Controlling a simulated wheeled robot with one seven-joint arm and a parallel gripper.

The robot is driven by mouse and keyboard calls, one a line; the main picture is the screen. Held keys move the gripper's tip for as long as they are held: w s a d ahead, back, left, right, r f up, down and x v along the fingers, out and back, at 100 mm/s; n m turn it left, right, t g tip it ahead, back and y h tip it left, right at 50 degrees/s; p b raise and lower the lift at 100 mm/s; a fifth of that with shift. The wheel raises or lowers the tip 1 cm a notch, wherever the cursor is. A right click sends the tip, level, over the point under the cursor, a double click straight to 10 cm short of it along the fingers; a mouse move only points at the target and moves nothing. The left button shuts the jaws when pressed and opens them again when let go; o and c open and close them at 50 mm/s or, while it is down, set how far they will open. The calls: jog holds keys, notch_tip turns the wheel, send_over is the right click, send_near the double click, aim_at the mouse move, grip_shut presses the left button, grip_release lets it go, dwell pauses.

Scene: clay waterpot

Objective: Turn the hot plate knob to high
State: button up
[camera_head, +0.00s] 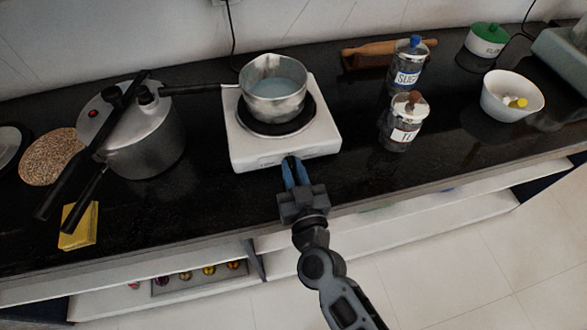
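The white hot plate (242,148) stands on the black counter with a dark round burner. A metal saucepan (273,100) with a long handle to the left sits on the burner and holds pale liquid. My gripper (291,162) is at the front edge of the hot plate, right of its middle, with its blue fingers pointing at the front face. The fingers look close together, with at most a narrow gap. The knob cannot be made out; the fingers may be covering it. I cannot tell whether they touch it.
A pressure cooker (150,135) and a yellow sponge-like block (78,226) are at the left. Two labelled jars, one (408,68) behind the other (401,125), and a white bowl (497,103) are at the right. Open counter (350,178) lies right of my gripper.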

grip_shut()
jog(key=shift+d+m, duration=0.15)
jog(key=shift+m, duration=1.35)
jog(key=shift+o, duration=2.1)
grip_release()
jog(key=shift+v, duration=3.85)
